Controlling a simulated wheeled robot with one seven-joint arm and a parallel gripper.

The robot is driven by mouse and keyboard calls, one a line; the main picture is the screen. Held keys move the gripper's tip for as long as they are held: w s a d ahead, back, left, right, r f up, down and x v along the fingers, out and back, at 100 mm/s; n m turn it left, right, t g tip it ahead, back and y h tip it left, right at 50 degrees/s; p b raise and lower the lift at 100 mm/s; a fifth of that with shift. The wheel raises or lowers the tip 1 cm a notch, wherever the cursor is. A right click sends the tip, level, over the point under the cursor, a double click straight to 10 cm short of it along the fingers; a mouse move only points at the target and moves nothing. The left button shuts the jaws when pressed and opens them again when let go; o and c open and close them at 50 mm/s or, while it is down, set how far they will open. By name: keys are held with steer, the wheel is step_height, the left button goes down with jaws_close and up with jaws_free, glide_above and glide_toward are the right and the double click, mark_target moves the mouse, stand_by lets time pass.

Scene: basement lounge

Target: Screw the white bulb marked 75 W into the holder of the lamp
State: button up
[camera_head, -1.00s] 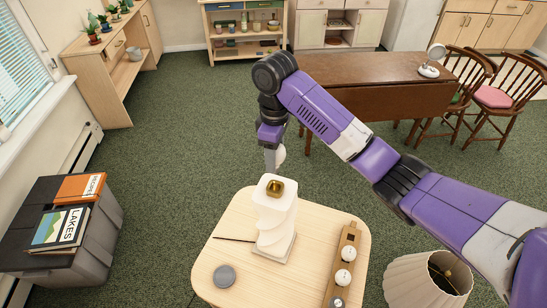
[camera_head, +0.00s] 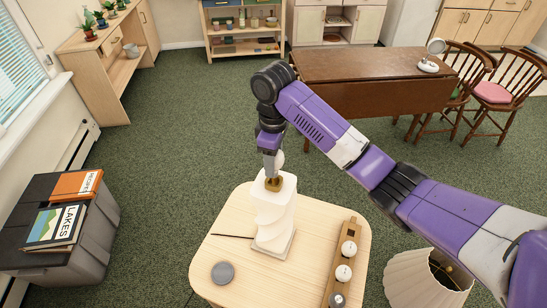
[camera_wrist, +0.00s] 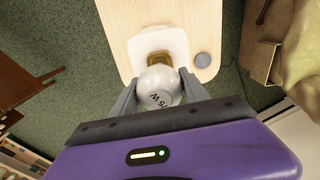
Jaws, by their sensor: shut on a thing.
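The white lamp (camera_head: 273,218) with a twisted body stands on the light wooden table (camera_head: 215,240). Its brass holder (camera_head: 275,184) is at the top and faces up. My gripper (camera_head: 271,170) is at the holder and hides part of it. In the wrist view my gripper (camera_wrist: 159,84) is shut on the white bulb (camera_wrist: 160,90), whose "75 W" mark is readable. The bulb's far end is at the brass holder (camera_wrist: 160,58) in that view. Whether its base touches or sits inside the holder is hidden. A bit of the bulb (camera_head: 280,158) shows beside the fingers in the head view.
A wooden rack (camera_head: 350,230) at the table's right holds two white bulbs (camera_head: 348,249) and a silvery one (camera_head: 337,299). A grey disc (camera_head: 223,273) lies at the front left. A dark thin stick or cord (camera_head: 232,236) is left of the lamp. A pleated lampshade (camera_head: 410,280) stands right of the table.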

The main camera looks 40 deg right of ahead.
steer(key=shift+f+b, duration=0.6)
steer(key=shift+f, duration=1.45)
steer(key=o, duration=1.3)
step_height(320, 180, up, 8)
steer(key=shift+f+p, duration=0.1)
steer(key=shift+p, duration=0.7)
steer(key=shift+s+f, duration=0.1)
